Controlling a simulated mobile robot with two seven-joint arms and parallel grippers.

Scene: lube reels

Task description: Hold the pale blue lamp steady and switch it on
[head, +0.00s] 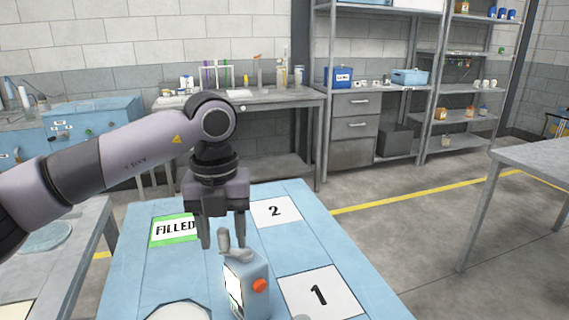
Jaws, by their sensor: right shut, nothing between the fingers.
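The pale blue lamp (257,303) stands upright on the blue table, near its front. It has a bright white panel on its left face, a round orange-red button on its right face and a grey handle on top. I cannot tell whether the panel is lit. My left gripper (223,246) points down over the lamp with its fingers apart. The handle shows between the fingers in the picture; I see no grip on it. A small grey tip at the bottom edge, right of the lamp, appears to be my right gripper (303,317); the rest is out of frame.
The blue table (290,220) bears a green-edged "FILLED" mat (172,231), a "2" mat (275,212) and a "1" mat (322,294). A round pale plate (180,312) lies at the front left. A grey table stands to the right. Benches and shelves stand behind.

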